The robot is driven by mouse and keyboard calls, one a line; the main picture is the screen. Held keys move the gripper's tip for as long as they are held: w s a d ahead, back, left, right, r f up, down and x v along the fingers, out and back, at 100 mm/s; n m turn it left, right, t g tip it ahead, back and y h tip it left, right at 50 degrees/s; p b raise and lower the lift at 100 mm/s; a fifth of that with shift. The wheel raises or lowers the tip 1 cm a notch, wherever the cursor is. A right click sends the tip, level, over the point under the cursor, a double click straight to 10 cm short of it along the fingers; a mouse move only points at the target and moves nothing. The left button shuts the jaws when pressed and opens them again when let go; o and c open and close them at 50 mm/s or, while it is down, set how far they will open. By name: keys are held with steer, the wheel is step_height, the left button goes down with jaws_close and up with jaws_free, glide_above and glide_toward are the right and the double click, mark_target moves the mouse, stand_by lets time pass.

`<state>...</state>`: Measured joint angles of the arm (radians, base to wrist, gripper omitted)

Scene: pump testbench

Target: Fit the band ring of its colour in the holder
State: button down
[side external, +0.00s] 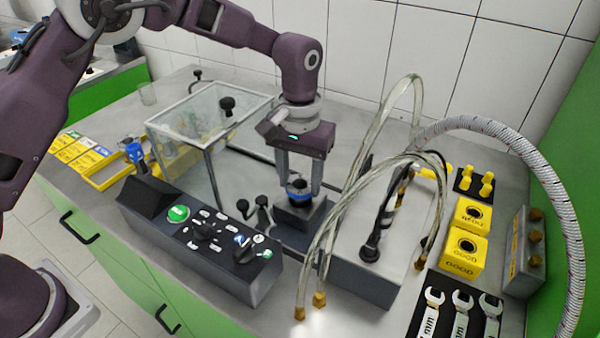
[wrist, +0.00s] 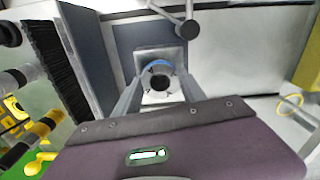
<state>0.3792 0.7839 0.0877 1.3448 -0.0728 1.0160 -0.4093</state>
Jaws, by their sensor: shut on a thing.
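My gripper (side external: 300,186) points straight down at the middle of the bench, its two fingers on either side of a small round piece with a blue band ring (side external: 299,196) and a dark top. It is shut on this piece. In the wrist view the blue band ring (wrist: 158,64) shows as an arc around a pale round part with a dark centre, between the fingers (wrist: 161,84). The piece is at a dark square block (side external: 301,214), which looks like the holder. I cannot tell whether the ring touches the block or is fully seated; the fingers hide its sides.
A control box (side external: 180,245) with knobs stands front left, and a glass-topped case (side external: 200,115) behind it. Clear hoses (side external: 350,195) arch close on the right, beside a grey box (side external: 355,270). Yellow bins (side external: 465,250) and wrenches (side external: 462,315) lie farther right.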

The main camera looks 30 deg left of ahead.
steer(key=shift+f, duration=0.25)
steer(key=shift+f, duration=0.15)
steer(key=shift+f, duration=0.55)
steer(key=shift+f, duration=0.35)
stand_by(0.6)
steer(key=c, duration=0.6)
jaws_free()
step_height(320, 180, up, 7)
steer(key=shift+r, duration=0.1)
